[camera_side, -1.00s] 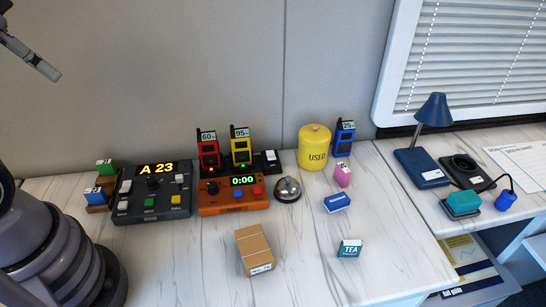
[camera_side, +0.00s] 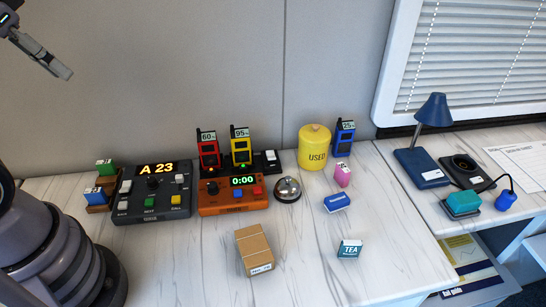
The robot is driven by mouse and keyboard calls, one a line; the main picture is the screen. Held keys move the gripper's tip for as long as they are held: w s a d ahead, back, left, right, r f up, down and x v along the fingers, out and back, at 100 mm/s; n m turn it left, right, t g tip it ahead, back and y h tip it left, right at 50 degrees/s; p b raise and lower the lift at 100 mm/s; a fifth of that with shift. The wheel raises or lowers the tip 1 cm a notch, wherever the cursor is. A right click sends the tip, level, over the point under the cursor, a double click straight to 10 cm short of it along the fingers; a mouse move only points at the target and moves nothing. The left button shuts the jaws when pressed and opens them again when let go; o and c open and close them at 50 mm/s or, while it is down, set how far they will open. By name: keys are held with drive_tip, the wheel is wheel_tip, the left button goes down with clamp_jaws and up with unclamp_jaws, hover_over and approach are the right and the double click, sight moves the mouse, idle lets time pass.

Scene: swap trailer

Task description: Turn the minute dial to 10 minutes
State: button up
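The orange timer box (camera_side: 208,209) sits on the white marbled table and its display (camera_side: 243,181) reads 0:00 in green. A dark round dial (camera_side: 212,188) is at the left of its face, with a blue and a red button to the right. My gripper (camera_side: 62,72) is at the upper left, high above the table and well away from the timer. It appears empty, and its fingers are seen edge-on, so I cannot tell whether they are open.
A grey console (camera_side: 153,214) reading A 23 stands left of the timer. Red (camera_side: 208,150) and yellow (camera_side: 241,148) radios stand behind it. A bell (camera_side: 288,189) is to its right and a cardboard box (camera_side: 254,250) in front.

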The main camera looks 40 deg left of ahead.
drive_tip(key=o, duration=0.4)
drive_tip(key=w+n, duration=0.1)
drive_tip(key=w+f+n, duration=0.1)
drive_tip(key=w, duration=0.1)
drive_tip(key=w+n+g, duration=0.1)
drive_tip(key=w, duration=0.1)
drive_tip(key=shift+w+d+f, duration=0.15)
drive_tip(key=shift+d+f, duration=0.15)
drive_tip(key=shift+f, duration=0.05)
drive_tip(key=shift+o, duration=0.8)
drive_tip(key=w+d+f+n+g, duration=0.1)
drive_tip(key=w+f+n, duration=0.3)
drive_tip(key=w, duration=0.2)
drive_tip(key=shift+f+n+g, duration=0.15)
drive_tip(key=shift+n+g, duration=0.15)
drive_tip(key=n+g, duration=0.3)
drive_tip(key=n, duration=0.7)
hover_over(212, 184)
wheel_tip(212, 184, down, 18)
wheel_tip(212, 184, down, 12)
drive_tip(key=shift+f, duration=0.25)
clamp_jaws()
